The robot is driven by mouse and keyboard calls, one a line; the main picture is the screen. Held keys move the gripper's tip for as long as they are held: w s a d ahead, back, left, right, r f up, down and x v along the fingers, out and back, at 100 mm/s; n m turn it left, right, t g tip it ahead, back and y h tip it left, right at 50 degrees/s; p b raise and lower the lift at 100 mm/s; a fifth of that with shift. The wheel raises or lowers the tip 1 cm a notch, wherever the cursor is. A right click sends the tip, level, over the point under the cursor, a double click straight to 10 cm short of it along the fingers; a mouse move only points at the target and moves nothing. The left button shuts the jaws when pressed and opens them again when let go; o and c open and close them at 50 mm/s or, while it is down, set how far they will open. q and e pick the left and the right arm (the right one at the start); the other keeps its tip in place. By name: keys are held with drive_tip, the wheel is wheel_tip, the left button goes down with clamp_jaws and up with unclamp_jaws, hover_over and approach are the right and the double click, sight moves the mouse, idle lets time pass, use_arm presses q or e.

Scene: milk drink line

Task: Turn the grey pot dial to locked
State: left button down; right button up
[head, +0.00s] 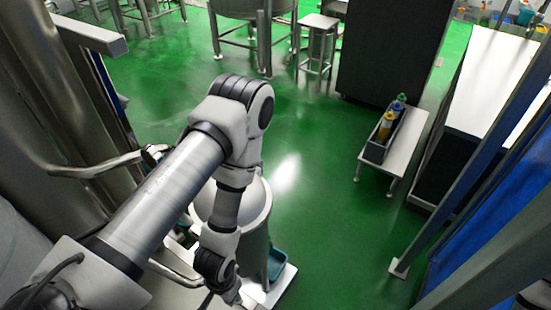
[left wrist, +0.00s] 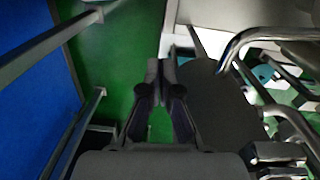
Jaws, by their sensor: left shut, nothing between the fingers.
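A grey metal pot (head: 258,215) stands on legs behind my left arm in the head view, partly covered by it. I cannot make out its dial or the dial's setting. My left gripper (left wrist: 160,68) points up the left wrist view with its fingertips together and nothing between them. In the head view the wrist reaches down to the bottom edge, in front of the pot, and the fingertips are not clearly seen. A dark rounded surface (left wrist: 222,105) lies just right of the fingers in the left wrist view; I cannot tell what it is. My right gripper is not in view.
A curved metal pipe (left wrist: 236,47) runs at the right of the left wrist view. A teal container (head: 277,262) sits by the pot. A low bench (head: 407,140) holds a dark tray with bottles. Blue panels (head: 495,235) stand at the right. The green floor between is clear.

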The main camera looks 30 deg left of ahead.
use_arm(q)
drive_tip(key=w+m, duration=0.1)
drive_tip(key=m, duration=0.1)
drive_tip(key=m+t+y+p, duration=0.25)
drive_tip(key=m+y, duration=0.75)
drive_tip(key=m, duration=0.7)
approach(262, 165)
drive_tip(key=shift+g, duration=0.45)
drive_tip(key=x, duration=0.4)
drive_tip(key=w+x, duration=0.1)
drive_tip(key=x, duration=0.1)
drive_tip(key=shift+a+p, duration=0.15)
drive_tip(key=shift+p, duration=0.15)
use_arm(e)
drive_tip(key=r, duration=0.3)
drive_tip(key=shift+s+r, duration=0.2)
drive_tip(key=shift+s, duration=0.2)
